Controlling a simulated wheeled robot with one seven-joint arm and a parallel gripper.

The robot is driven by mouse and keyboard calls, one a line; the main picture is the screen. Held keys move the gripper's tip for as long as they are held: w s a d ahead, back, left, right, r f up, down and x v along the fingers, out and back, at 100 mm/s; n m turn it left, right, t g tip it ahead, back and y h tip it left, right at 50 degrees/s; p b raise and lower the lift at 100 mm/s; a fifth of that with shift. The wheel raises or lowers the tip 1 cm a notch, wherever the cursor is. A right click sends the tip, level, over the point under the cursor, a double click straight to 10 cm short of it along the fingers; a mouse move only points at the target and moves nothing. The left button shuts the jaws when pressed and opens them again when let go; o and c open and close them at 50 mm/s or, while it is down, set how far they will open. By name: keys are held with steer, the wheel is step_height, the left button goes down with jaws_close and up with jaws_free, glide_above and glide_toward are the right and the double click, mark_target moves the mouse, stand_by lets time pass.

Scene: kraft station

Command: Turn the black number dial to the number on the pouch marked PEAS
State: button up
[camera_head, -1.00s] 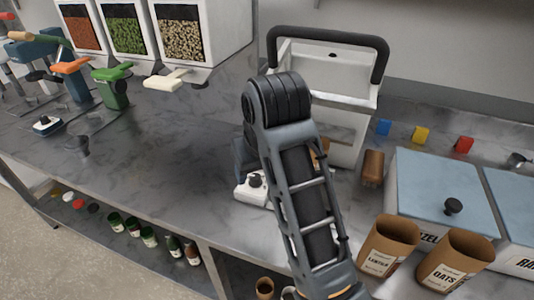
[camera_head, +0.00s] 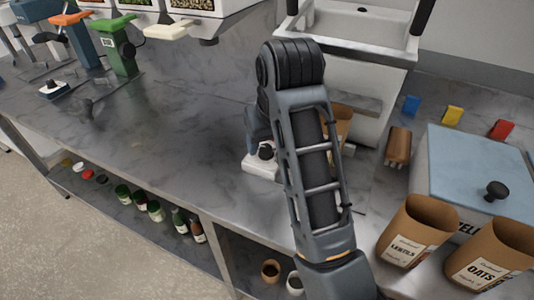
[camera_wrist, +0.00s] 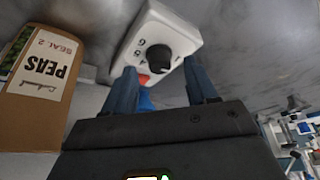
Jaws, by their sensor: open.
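The black number dial (camera_wrist: 159,58) sits on a white box with printed numbers and a red mark, seen in the wrist view. In the head view the dial (camera_head: 266,151) and its white box show just left of my arm. My gripper (camera_wrist: 160,67) is open, its two blue fingers apart on either side of the dial's near side. I cannot tell whether they touch it. The brown PEAS pouch (camera_wrist: 35,95) stands at the left of the wrist view; its upside-down label reads "SEAL 2". In the head view the pouch (camera_head: 342,120) is mostly hidden behind my arm.
A white machine (camera_head: 365,35) with a black handle stands behind. At right are a blue-lidded bin (camera_head: 470,165), a LENTILS pouch (camera_head: 412,228) and an OATS pouch (camera_head: 488,252).

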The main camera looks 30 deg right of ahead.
steer(key=shift+x, duration=0.85)
steer(key=c, duration=1)
steer(key=shift+s, duration=0.1)
steer(key=shift+r+m+p, duration=0.1)
steer(key=shift+m+p, duration=0.25)
steer(key=shift+m, duration=0.05)
steer(key=m+p, duration=0.1)
steer(key=m+h+p, duration=0.1)
steer(key=shift+a+r+m+g, duration=0.1)
steer(key=shift+a+m+g, duration=0.05)
steer(key=shift+m+g, duration=0.15)
steer(key=shift+m+g+h+p, duration=0.6)
steer(key=shift+m+p, duration=0.65)
steer(key=shift+m, duration=0.95)
steer(key=shift+f, duration=0.2)
